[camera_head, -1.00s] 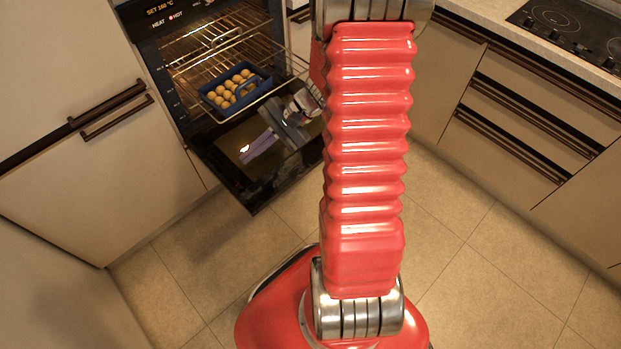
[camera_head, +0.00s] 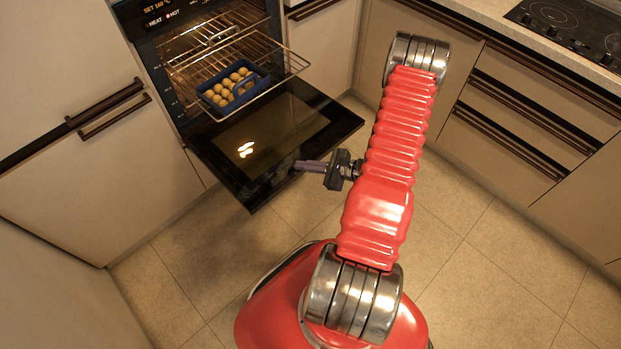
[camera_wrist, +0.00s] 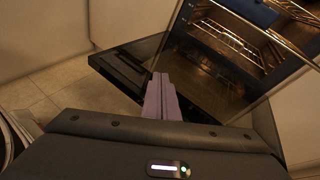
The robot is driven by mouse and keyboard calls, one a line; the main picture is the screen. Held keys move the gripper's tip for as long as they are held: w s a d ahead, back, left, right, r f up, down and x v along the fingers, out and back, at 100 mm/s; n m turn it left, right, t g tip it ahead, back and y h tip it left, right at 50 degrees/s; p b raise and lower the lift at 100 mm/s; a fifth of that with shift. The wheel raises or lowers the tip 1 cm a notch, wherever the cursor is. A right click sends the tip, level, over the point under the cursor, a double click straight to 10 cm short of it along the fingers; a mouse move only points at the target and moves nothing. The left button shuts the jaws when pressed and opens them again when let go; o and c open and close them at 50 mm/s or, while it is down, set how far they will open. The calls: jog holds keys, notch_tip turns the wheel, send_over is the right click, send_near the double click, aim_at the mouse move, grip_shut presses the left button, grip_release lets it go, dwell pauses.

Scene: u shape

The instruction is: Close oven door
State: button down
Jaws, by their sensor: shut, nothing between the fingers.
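The black oven door (camera_head: 272,140) is open, folded down in front of the lit oven (camera_head: 205,58). The door also shows in the wrist view (camera_wrist: 120,62), beyond my fingers. My gripper (camera_head: 298,165) is shut and empty. In the head view its purple fingertips point left and overlap the front part of the door near its outer edge. I cannot tell whether they touch it. The wrist view shows the two fingers (camera_wrist: 160,88) together. The door's handle is not clearly visible.
A wire rack (camera_head: 290,62) is pulled partly out of the oven over the door, with a blue tray (camera_head: 262,80) of round yellowish food on it. Cabinets flank the oven on both sides. Tiled floor (camera_head: 200,235) in front of the door is clear.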

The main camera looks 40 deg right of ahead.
jog(key=s+d+f+m+h, duration=0.2)
jog(key=s+f+m+h, duration=0.1)
jog(key=f, duration=0.4)
jog(key=s+d+f+m+t+h, duration=0.1)
jog(key=s+d+f+m+h, duration=0.1)
jog(key=s+f+m, duration=0.2)
notch_tip(320, 180, down, 3)
jog(key=shift+s+d+f+h, duration=0.1)
jog(key=shift+s+d+h, duration=0.25)
jog(key=shift+s, duration=0.2)
jog(key=shift+w, duration=0.15)
jog(key=w, duration=0.9)
jog(key=shift+a+r, duration=0.2)
jog(key=shift+r, duration=0.05)
jog(key=shift+w+a, duration=0.1)
jog(key=shift+r, duration=0.15)
